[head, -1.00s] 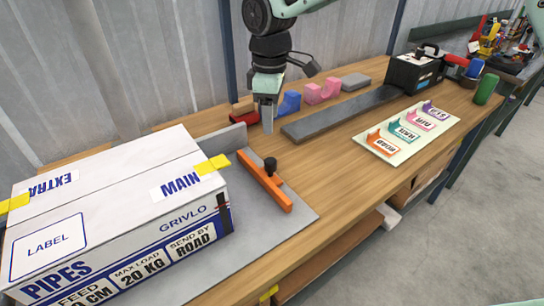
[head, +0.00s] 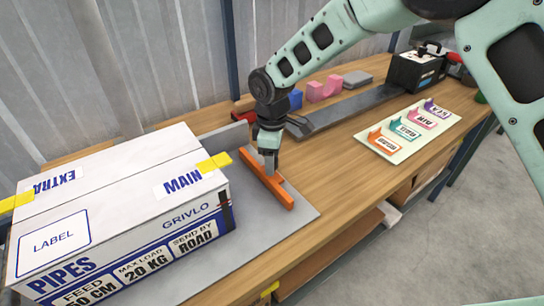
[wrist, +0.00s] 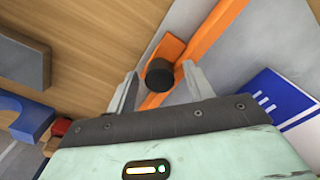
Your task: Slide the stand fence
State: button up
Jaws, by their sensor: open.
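The stand fence is an orange bar (head: 270,181) lying on the grey stand plate (head: 297,214), to the right of the large white carton. In the wrist view the fence (wrist: 212,35) runs diagonally and carries a black knob (wrist: 160,75). My gripper (head: 269,168) points down over the fence and hides the knob in the head view. In the wrist view my gripper (wrist: 160,88) is open, with one finger on each side of the knob. I cannot tell whether either finger touches it.
The white carton (head: 120,215) stands on the plate at left. A raised grey edge (head: 222,140) is behind the fence. A dark grey slab (head: 345,112), a card with coloured holders (head: 408,132) and pink blocks (head: 322,90) lie further right. Bare wood lies between.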

grip_shut()
jog(key=s+a, duration=0.2)
jog(key=a, duration=0.1)
jog(key=shift+s+a, duration=0.1)
jog(key=shift+a, duration=0.15)
grip_release()
notch_tip(320, 180, up, 18)
jog(key=shift+f+b, duration=0.25)
jog(key=shift+b, duration=0.1)
jog(key=shift+d, duration=0.1)
